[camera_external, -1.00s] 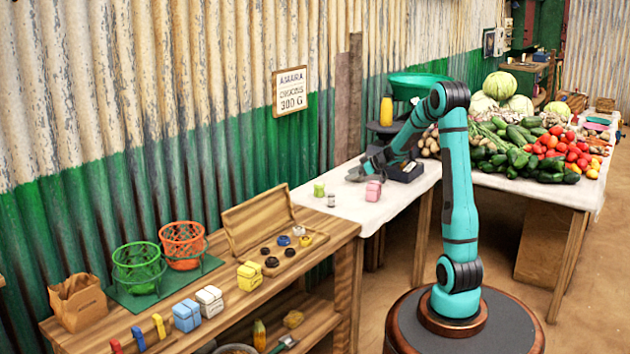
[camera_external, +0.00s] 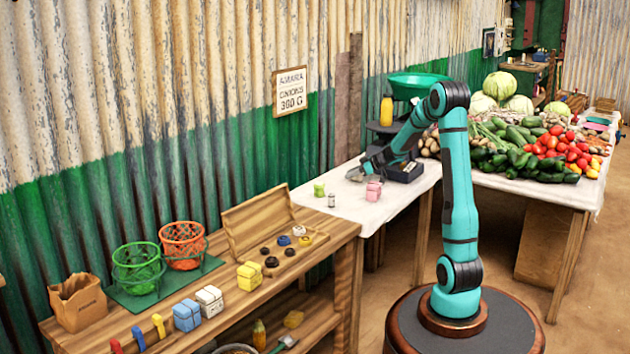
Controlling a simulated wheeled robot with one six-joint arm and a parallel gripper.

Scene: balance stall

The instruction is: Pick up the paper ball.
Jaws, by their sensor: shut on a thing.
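My gripper (camera_external: 357,174) is low over the white-covered table (camera_external: 400,207), near its back left edge by the corrugated wall. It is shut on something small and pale. I take this to be the paper ball, though the fingers mostly hide it and its outline is not clear. No other paper ball shows in view. I cannot tell whether the held thing touches the cloth.
A pink box (camera_external: 373,191), a green item (camera_external: 319,189) and a small jar (camera_external: 331,200) stand near my gripper. A dark tray (camera_external: 407,171) and a scale with a green pan (camera_external: 418,80) are to the right. A wooden bench (camera_external: 340,236) holds baskets and boxes.

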